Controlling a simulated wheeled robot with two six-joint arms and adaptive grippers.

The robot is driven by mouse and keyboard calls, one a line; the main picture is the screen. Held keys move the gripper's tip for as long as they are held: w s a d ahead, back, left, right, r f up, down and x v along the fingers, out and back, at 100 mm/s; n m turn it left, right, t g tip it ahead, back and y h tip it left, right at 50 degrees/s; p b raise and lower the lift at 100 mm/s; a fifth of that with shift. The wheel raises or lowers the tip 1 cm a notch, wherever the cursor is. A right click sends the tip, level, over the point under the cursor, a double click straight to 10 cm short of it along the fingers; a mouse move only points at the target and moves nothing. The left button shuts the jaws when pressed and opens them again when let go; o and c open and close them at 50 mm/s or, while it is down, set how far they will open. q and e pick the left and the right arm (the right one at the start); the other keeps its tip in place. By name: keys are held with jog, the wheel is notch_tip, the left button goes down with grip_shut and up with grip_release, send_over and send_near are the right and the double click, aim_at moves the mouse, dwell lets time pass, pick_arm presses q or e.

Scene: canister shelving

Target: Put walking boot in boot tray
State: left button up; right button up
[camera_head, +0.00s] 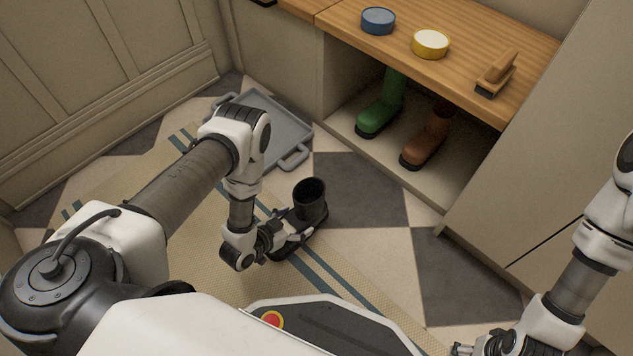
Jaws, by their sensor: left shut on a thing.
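A black walking boot (311,203) stands upright at the edge of the beige striped rug, its toe toward the lower left. My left gripper (281,238) is shut on the boot at its front part; the fingers partly hide that part. I cannot tell whether the sole touches the floor. The grey boot tray (287,128) lies on the floor at the back, beyond my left arm, which covers part of it. The visible part of the tray is empty. My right gripper (462,349) is at the bottom right edge, apart from everything, and only partly in view.
A green boot (384,108) and a brown boot (428,140) stand in the open cubby under the wooden bench top (460,70). A blue tin (378,20), a yellow tin (430,43) and a wooden brush (497,73) are on top. Checkered floor lies clear right of the boot.

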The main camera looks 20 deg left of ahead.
pick_arm(q)
jog(key=shift+s+a+r, duration=0.1)
jog(key=shift+s+a, duration=0.05)
jog(key=shift+s, duration=0.15)
jog(key=shift+m+h, duration=0.3)
jog(key=w+d+r, duration=0.1)
jog(key=w+r, duration=0.2)
jog(key=w+d+r+p, duration=0.1)
jog(key=w+r, duration=0.2)
jog(key=w+d+r, duration=0.1)
jog(key=w+r, duration=0.2)
jog(key=r, duration=0.1)
jog(key=shift+w, duration=0.4)
jog(key=w+d+r+p, duration=0.15)
jog(key=w+r, duration=0.25)
jog(key=r, duration=0.4)
jog(key=w+d+r+p, duration=0.1)
jog(key=w+d+r, duration=0.2)
jog(key=w+r, duration=0.35)
notch_tip(320, 180, up, 45)
jog(key=n+t+y+p, duration=0.1)
jog(key=n+y+p, duration=0.4)
jog(key=p, duration=3.4)
send_over(319, 179)
jog(key=s+d, duration=0.2)
jog(key=shift+s+a+f, duration=0.1)
jog(key=shift+s+a, duration=0.1)
